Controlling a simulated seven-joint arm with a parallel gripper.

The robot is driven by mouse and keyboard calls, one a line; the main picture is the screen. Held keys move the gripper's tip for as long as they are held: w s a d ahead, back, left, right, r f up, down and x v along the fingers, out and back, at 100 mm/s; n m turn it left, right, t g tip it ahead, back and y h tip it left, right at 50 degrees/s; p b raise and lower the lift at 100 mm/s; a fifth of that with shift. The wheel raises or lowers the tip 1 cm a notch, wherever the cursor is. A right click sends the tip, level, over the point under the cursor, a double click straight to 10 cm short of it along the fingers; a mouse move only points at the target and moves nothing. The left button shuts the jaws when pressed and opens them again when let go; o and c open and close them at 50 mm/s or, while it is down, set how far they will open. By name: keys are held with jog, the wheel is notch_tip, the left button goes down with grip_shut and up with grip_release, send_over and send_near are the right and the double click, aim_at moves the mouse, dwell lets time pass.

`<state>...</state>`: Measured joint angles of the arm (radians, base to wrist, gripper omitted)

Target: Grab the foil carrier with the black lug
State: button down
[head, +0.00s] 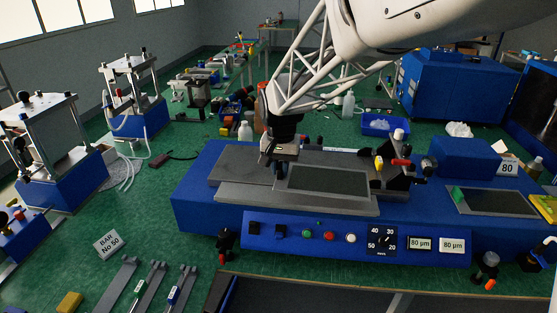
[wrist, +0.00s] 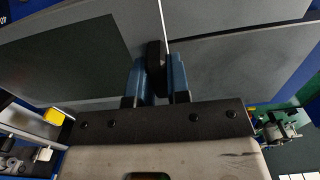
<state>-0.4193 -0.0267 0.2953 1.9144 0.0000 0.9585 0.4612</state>
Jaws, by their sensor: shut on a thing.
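The foil carrier (head: 328,180) is a flat grey plate with a dark rectangular foil area, lying on the grey bed of the blue press. In the wrist view its dark foil area (wrist: 65,65) fills the upper left. Its black lug (wrist: 154,55) stands between my blue fingertips. My gripper (head: 280,169) is at the left end of the carrier, low over the bed, and is shut on the black lug. In the head view the lug is hard to tell apart from my dark fingers.
A second plate (head: 497,201) with a green lug (head: 458,193) lies on the press's right part. A column with a red and yellow fitting (head: 398,162) stands right of the carrier. Controls line the press front. Bar tools (head: 150,285) lie front left.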

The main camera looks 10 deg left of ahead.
jog(key=shift+s+d, duration=0.25)
jog(key=shift+s, duration=0.4)
